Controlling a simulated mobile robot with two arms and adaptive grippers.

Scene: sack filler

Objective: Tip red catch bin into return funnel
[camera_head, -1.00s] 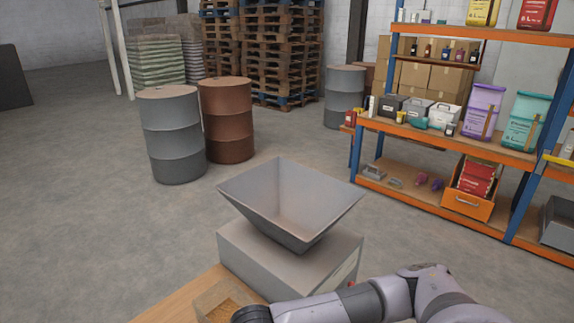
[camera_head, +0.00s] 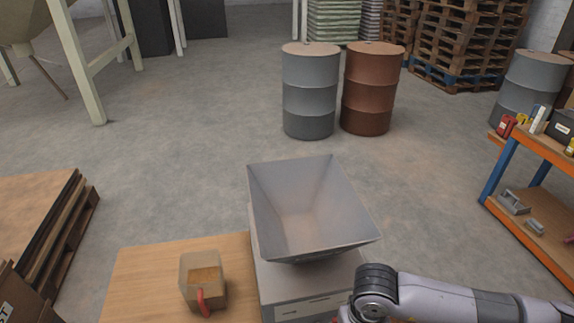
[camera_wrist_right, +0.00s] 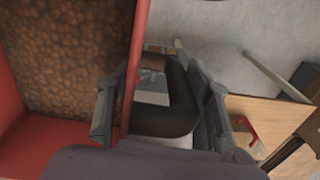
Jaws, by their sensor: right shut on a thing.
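The return funnel (camera_head: 310,210) is a grey open hopper on a pale box, in the middle of the head view. I see no pellets in it. The red catch bin (camera_wrist_right: 130,70) fills the left of the right wrist view and holds brown pellets (camera_wrist_right: 70,50). My right gripper (camera_wrist_right: 152,95) is shut at the bin's wall, with a dark loop-like part, perhaps its handle, between the fingers. In the head view only my right arm shows at the bottom right; its gripper and the bin are hidden or out of frame. My left gripper is not in view.
A wooden table (camera_head: 135,275) left of the funnel carries a clear jug (camera_head: 203,280) with a red handle and brown contents. A wooden stack (camera_head: 35,215) stands at the left. Drums (camera_head: 310,92) stand behind on open floor. An orange shelf (camera_head: 540,215) is at the right.

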